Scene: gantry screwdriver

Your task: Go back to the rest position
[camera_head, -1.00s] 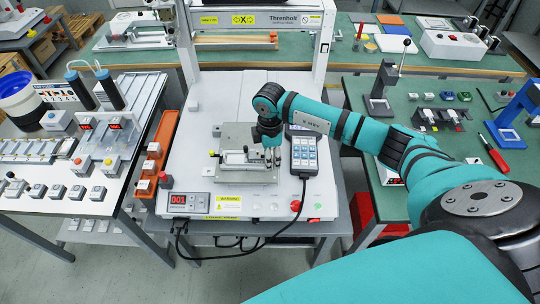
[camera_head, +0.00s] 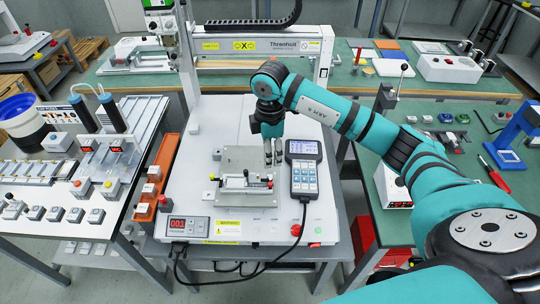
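My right arm reaches in from the lower right over the white gantry machine (camera_head: 200,110). My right gripper (camera_head: 272,160) points down above the back right part of the metal fixture plate (camera_head: 236,158). Its fingers look apart, with nothing seen between them. A small clamp fixture (camera_head: 245,182) sits on the plate just in front of the gripper. A grey handheld controller (camera_head: 304,176) with a lit screen lies to the right of the plate, close beside the gripper. My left gripper is not in view.
The gantry frame (camera_head: 325,50) stands behind my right arm. A left table (camera_head: 30,225) holds a bucket, rails and several small switch boxes. The right green table (camera_head: 400,235) holds a lever press (camera_head: 388,97), a blue press (camera_head: 518,125) and a red-handled tool (camera_head: 495,175). A black cable hangs in front.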

